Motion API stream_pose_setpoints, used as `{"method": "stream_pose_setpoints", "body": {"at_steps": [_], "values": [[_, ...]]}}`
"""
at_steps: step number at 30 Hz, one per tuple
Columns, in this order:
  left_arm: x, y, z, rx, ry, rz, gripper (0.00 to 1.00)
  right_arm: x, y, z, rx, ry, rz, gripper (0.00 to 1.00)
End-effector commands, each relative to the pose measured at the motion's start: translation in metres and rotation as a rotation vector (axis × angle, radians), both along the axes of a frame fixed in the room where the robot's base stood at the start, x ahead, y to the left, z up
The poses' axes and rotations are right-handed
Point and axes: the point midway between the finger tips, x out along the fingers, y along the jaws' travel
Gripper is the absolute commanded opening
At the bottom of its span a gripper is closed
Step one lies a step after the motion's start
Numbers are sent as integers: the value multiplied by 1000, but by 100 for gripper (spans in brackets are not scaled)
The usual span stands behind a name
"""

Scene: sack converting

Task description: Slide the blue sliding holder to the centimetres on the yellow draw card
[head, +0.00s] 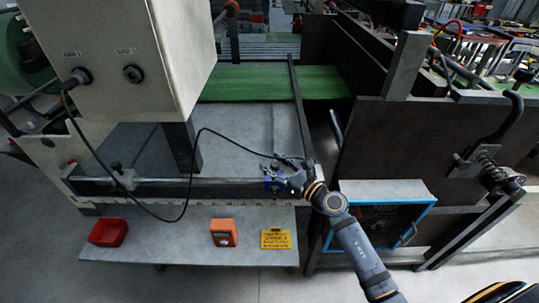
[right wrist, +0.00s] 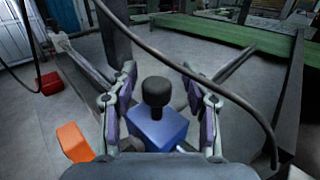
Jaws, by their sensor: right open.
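The blue sliding holder (head: 271,184) sits on the rail at the right end of the machine's front. In the right wrist view it is a blue block (right wrist: 165,133) with a black knob (right wrist: 156,92) on top. My right gripper (head: 281,174) is at the holder; its fingers (right wrist: 157,90) stand open on either side of the block and knob, with gaps showing. The yellow draw card (head: 275,239) lies on the lower grey shelf, below the holder; its writing is too small to read. My left gripper is not in view.
A pale scale strip (head: 225,204) runs along the front edge below the rail (head: 220,181). An orange box (head: 223,233) and red tray (head: 108,232) stand on the shelf (head: 170,250). A black cable (head: 230,140) loops from the control cabinet (head: 125,45) past my right gripper.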

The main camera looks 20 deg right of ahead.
Motion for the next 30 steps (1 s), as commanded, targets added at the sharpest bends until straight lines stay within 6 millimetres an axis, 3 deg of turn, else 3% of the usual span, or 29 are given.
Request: {"method": "stream_pose_setpoints", "body": {"at_steps": [7,18,30], "values": [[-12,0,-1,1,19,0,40,0,0,0,0,0,0,48],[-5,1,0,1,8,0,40,0,0,0,0,0,0,0],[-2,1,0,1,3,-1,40,0,1,0,1,0,0,0]]}}
